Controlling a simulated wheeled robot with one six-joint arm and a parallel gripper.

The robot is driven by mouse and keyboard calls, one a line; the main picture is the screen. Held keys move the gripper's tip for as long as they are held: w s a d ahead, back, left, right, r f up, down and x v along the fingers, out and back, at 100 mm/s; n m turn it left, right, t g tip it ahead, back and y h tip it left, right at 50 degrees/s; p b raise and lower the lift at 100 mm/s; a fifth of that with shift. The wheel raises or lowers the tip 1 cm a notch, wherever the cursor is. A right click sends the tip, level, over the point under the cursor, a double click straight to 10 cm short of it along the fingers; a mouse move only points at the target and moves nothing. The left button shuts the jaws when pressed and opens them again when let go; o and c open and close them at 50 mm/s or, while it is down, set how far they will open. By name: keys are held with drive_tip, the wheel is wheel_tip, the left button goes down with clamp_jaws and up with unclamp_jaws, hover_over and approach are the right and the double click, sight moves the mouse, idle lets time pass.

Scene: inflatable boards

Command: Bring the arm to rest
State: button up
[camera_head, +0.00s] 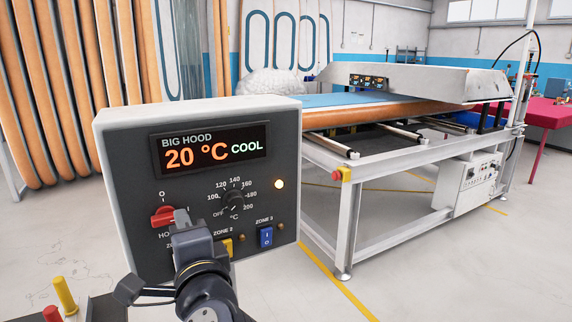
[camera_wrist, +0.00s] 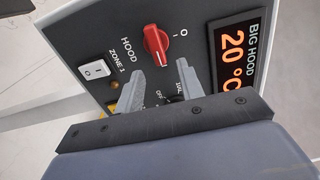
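My gripper (camera_head: 182,218) is in front of the lower left of a grey control box (camera_head: 120,140), close to a red HOOD knob (camera_head: 162,217). In the wrist view the two grey fingers of my gripper (camera_wrist: 172,68) stand apart with nothing between them. The red knob (camera_wrist: 156,46) shows just beyond the fingertips. Its bar lies across the line to the O mark. I cannot tell whether a finger touches the box. My arm hides the ZONE 1 switch in the head view; it shows white in the wrist view (camera_wrist: 95,70).
The box display (camera_head: 209,149) reads BIG HOOD 20 °C COOL, with a lit lamp (camera_head: 278,184). A metal-framed press table (camera_head: 345,215) stands behind on the right. Long orange-edged boards (camera_head: 60,90) lean at the left. A red table (camera_head: 550,115) is far right. The front right floor is clear.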

drive_tip(key=x, duration=0.3)
drive_tip(key=shift+w+a, duration=0.1)
drive_tip(key=shift+w, duration=0.15)
drive_tip(key=p+v, duration=0.2)
drive_tip(key=v, duration=0.9)
drive_tip(key=w+a+n, duration=0.1)
drive_tip(key=w, duration=0.2)
drive_tip(key=w+a+n, duration=0.1)
drive_tip(key=w+a, duration=0.1)
drive_tip(key=w, duration=0.1)
drive_tip(key=w+a+r+n, duration=0.1)
drive_tip(key=w+a, duration=0.1)
drive_tip(key=w, duration=0.1)
drive_tip(key=shift+w+a+r+p, duration=0.15)
drive_tip(key=shift+w+a+p, duration=0.1)
drive_tip(key=shift+p, duration=0.15)
drive_tip(key=n+p, duration=0.3)
drive_tip(key=n, duration=0.1)
drive_tip(key=shift+a+r+n, duration=0.1)
drive_tip(key=shift+n, duration=0.2)
drive_tip(key=shift+s, duration=0.1)
